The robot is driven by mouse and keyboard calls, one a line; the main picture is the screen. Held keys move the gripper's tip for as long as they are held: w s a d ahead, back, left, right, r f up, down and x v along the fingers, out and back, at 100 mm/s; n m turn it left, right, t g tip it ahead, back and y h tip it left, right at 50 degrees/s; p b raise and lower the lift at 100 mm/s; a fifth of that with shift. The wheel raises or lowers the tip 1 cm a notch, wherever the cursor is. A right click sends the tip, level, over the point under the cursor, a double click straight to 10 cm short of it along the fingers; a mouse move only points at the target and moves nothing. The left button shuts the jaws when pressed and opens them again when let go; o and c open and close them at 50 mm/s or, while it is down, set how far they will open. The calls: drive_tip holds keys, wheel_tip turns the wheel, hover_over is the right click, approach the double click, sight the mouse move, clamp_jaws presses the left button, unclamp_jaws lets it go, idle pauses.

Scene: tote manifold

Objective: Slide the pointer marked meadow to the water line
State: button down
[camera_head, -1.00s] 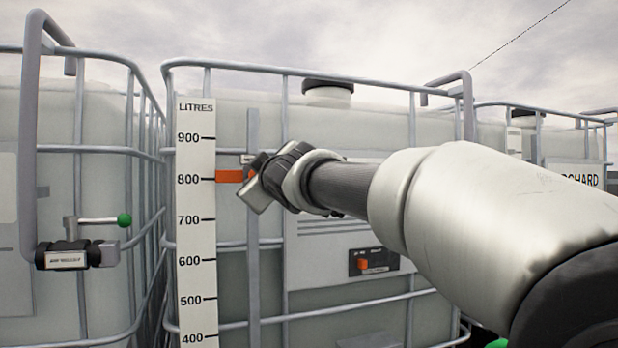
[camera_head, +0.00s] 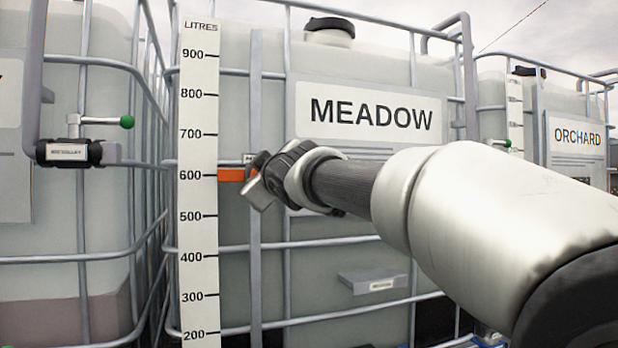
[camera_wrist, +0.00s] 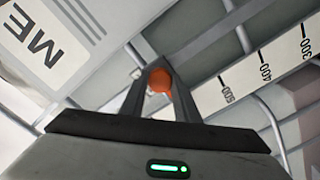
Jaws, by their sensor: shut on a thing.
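The orange pointer (camera_head: 230,175) lies against the white litre scale (camera_head: 198,215) on the tote labelled MEADOW (camera_head: 371,114), level with about the 600 mark. It rides on a grey vertical rail (camera_head: 256,100). My gripper (camera_head: 258,181) is shut on the pointer's knob at the rail. In the wrist view, the round orange knob (camera_wrist: 160,79) sits between the fingers of my gripper (camera_wrist: 161,88). Part of the pointer is hidden behind my gripper. I cannot make out a clear water line in the MEADOW tote.
Metal cage bars (camera_head: 330,238) surround the tote. A grey ledge (camera_head: 373,280) juts out at lower right. The left tote holds a darker liquid (camera_head: 60,322) low down, and a green-tipped valve (camera_head: 126,122) stands beside it. The ORCHARD tote (camera_head: 577,138) is at right.

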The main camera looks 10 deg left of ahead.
drive_tip(key=shift+f, duration=0.1)
drive_tip(key=c, duration=1.4)
unclamp_jaws()
drive_tip(key=shift+o, duration=0.2)
drive_tip(key=shift+s, duration=0.1)
drive_tip(key=p+v, duration=0.1)
drive_tip(key=v, duration=1.6)
drive_tip(key=shift+s, duration=0.15)
